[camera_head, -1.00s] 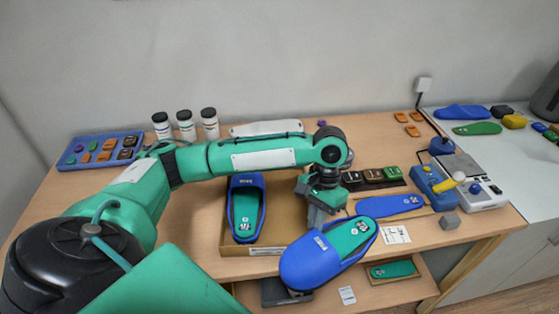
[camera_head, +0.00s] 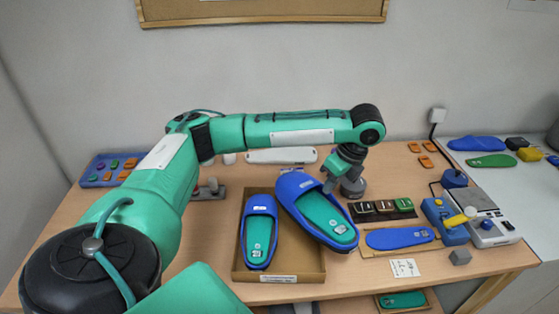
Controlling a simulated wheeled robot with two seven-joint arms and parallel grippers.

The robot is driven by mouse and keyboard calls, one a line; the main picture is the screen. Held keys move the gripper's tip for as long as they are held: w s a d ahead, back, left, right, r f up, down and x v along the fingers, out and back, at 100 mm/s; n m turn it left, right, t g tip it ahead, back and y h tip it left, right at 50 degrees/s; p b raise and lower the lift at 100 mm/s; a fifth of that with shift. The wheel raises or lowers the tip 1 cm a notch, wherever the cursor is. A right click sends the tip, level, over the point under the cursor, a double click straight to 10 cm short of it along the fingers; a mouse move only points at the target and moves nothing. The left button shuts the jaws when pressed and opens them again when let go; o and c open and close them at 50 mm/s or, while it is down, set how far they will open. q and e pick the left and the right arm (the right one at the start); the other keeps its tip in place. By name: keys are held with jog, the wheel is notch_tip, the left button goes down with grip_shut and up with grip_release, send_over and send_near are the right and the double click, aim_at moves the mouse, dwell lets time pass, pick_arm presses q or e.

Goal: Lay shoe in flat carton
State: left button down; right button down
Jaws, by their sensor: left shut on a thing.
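My left gripper (camera_head: 330,182) is shut on a blue shoe (camera_head: 296,190) with a green insole, near its toe end. The held shoe is tilted and appears above the right part of the flat carton, its heel overhanging the carton's right edge. The flat carton (camera_head: 280,278) is an open, shallow cardboard box at the table's front middle. Another blue shoe (camera_head: 259,205) with a green insole lies in its left half, toe toward the back. My right gripper is not in view.
Right of the carton lie a dark strip with several small blocks (camera_head: 380,208), a blue insole (camera_head: 400,238) on a board, a white card (camera_head: 405,268) and a grey cube (camera_head: 460,257). A blue tray (camera_head: 92,178) with small pieces stands at the far left.

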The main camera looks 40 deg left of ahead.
pick_arm(q)
jog(key=w+a+r+m+t+p, duration=0.1)
jog(key=w+a+r+m+t, duration=0.1)
jog(key=m, duration=0.4)
notch_tip(320, 180, up, 3)
jog(key=shift+w+a+f+m, duration=0.2)
jog(key=shift+a+m, duration=0.2)
jog(key=shift+a, duration=0.4)
jog(key=shift+a+t, duration=0.15)
jog(key=shift+t, duration=0.15)
notch_tip(320, 180, down, 20)
jog(key=p, duration=0.4)
jog(key=shift+p, duration=0.4)
jog(key=shift+s+f, duration=0.1)
